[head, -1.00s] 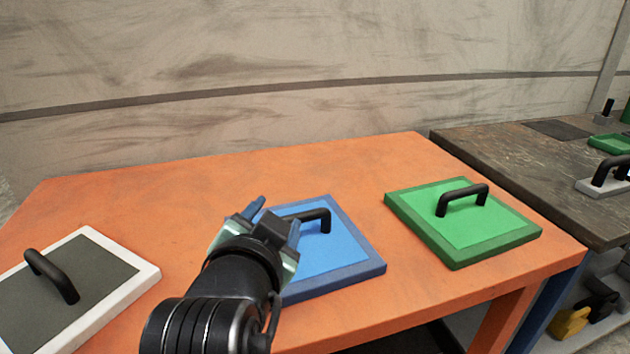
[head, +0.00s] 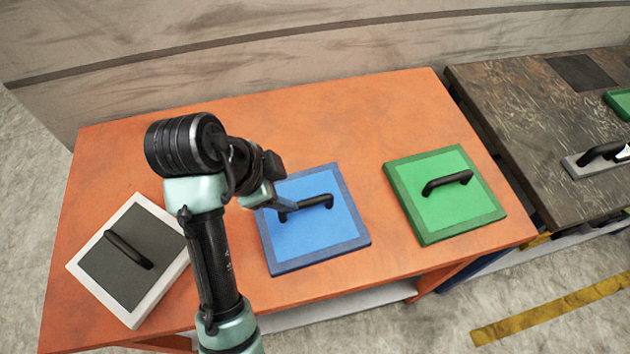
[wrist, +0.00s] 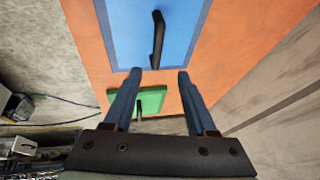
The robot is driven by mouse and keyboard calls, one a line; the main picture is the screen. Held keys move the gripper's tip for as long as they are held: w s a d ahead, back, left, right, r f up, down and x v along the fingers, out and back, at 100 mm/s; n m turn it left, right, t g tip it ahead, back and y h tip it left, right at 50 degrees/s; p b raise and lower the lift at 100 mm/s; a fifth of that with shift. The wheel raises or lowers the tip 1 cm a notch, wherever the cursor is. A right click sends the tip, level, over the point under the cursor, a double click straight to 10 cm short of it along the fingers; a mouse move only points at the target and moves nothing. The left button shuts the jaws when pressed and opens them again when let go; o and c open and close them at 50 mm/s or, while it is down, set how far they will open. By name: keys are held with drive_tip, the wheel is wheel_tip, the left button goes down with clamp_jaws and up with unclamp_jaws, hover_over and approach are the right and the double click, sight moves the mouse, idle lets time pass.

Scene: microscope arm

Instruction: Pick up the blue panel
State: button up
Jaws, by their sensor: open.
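The blue panel (head: 325,235) lies flat on the orange table, between the grey and green panels. Its black bar handle (head: 308,204) stands up from its middle. My gripper (head: 276,200) is open and empty, at the left edge of the blue panel, its fingers pointing right toward the handle's left end. In the wrist view the blue panel (wrist: 188,30) fills the top, and its handle (wrist: 157,35) lies ahead of the gap between my fingertips (wrist: 160,74). I see no contact with the handle.
A white-framed grey panel (head: 98,268) with a black handle lies at the left, near my arm. A green panel (head: 442,212) lies at the right. The orange table (head: 310,115) is bare behind the panels. A dark table (head: 535,130) adjoins on the right.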

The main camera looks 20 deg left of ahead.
sight(305, 203)
drive_tip(key=b+x, duration=0.1)
drive_tip(key=x, duration=0.2)
drive_tip(key=b+x, duration=0.2)
drive_tip(key=x, duration=0.1)
drive_tip(key=shift+d+f, duration=0.25)
drive_tip(key=shift+f, duration=0.15)
drive_tip(key=shift+x, duration=2.9)
drive_tip(key=shift+s+a, duration=0.15)
drive_tip(key=shift+s, duration=0.05)
clamp_jaws()
